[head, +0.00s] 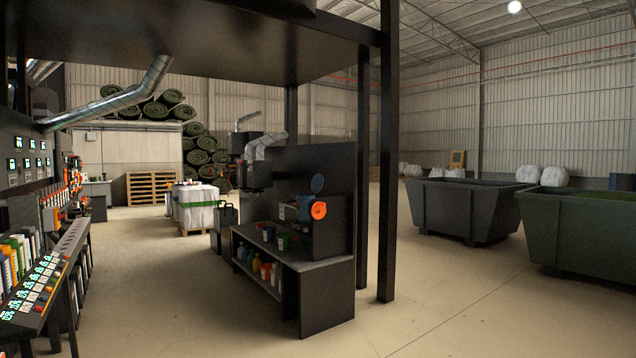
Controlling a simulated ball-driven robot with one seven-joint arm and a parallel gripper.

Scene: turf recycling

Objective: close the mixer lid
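A dark boxy machine (325,238), which looks like the mixer, stands on the right end of a grey-topped bench (318,261) at mid-distance. A round dark blue-grey disc (317,184), which looks like its lid, stands raised at the machine's top. It appears tilted up rather than lying flat. A bright orange round part (319,210) shows on the machine's front just below the disc. The hinge is too small to make out. My gripper is not in view.
Small cups and coloured bottles (268,272) are on the bench and its shelf. A black post (388,150) rises right of the bench. A control console (35,285) stands at left, skips (462,208) at right. Open concrete floor (190,310) lies in front.

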